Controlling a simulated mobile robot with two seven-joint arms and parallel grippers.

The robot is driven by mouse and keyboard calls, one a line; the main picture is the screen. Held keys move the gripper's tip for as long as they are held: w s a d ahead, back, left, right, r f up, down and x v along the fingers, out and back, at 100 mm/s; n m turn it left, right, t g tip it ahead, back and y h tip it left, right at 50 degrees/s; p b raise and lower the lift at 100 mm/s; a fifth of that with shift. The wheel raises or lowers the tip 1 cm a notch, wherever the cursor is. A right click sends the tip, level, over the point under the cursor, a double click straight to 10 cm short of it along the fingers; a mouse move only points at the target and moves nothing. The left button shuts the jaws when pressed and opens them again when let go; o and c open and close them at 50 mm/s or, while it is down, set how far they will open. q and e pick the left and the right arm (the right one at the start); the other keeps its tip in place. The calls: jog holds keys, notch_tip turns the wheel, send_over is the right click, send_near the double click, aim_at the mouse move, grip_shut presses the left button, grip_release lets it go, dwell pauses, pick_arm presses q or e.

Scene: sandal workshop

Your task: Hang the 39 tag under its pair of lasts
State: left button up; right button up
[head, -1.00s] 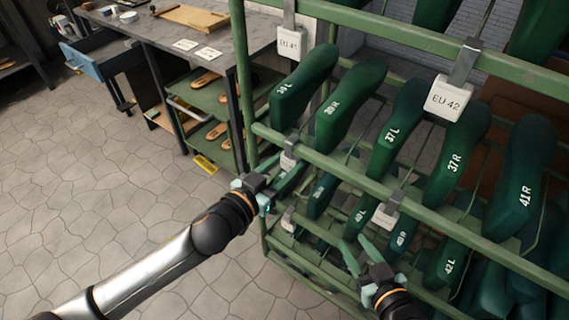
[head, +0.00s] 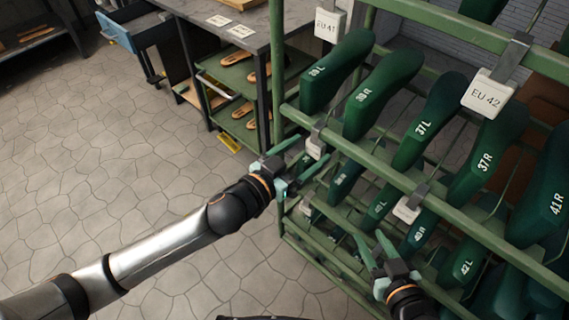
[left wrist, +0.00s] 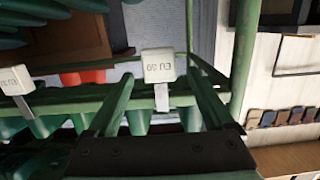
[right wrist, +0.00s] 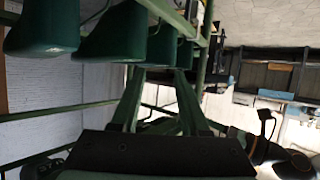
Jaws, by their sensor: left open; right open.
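The EU 39 tag (left wrist: 158,65) is a small white block on a grey hook, upside down in the left wrist view. In the head view a white tag (head: 315,146) hangs on the middle green rail at my left gripper (head: 302,158). My left gripper is open, its fingers on either side of the tag; I cannot tell whether they touch it. Dark green lasts stand above that rail; the two leftmost, a left last (head: 335,72) and a right last (head: 382,92), seem to read 39. My right gripper (head: 370,238) is open and empty before the rack's lower part.
The EU 41 tag (head: 328,24) and EU 42 tag (head: 487,92) hang on the top rail. Another tag (head: 407,208) hangs further right on the middle rail. Lasts 37 L (head: 424,125) and 37 R (head: 488,155) stand beside. A workbench (head: 235,35) is behind; floor at left is clear.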

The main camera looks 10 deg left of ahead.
pick_arm(q)
jog(key=v, duration=0.3)
jog(key=shift+s+a, duration=0.1)
jog(key=shift+s, duration=0.05)
jog(key=p+v, duration=0.1)
jog(key=v, duration=0.6)
jog(key=shift+s+a, duration=0.25)
jog(key=shift+s, duration=0.1)
pick_arm(e)
jog(key=s+f+g, duration=0.2)
jog(key=s+f, duration=0.2)
jog(key=f, duration=0.1)
jog(key=shift+a+f+m+g, duration=0.15)
jog(key=shift+f+m+g, duration=0.15)
jog(key=shift+f+g, duration=0.1)
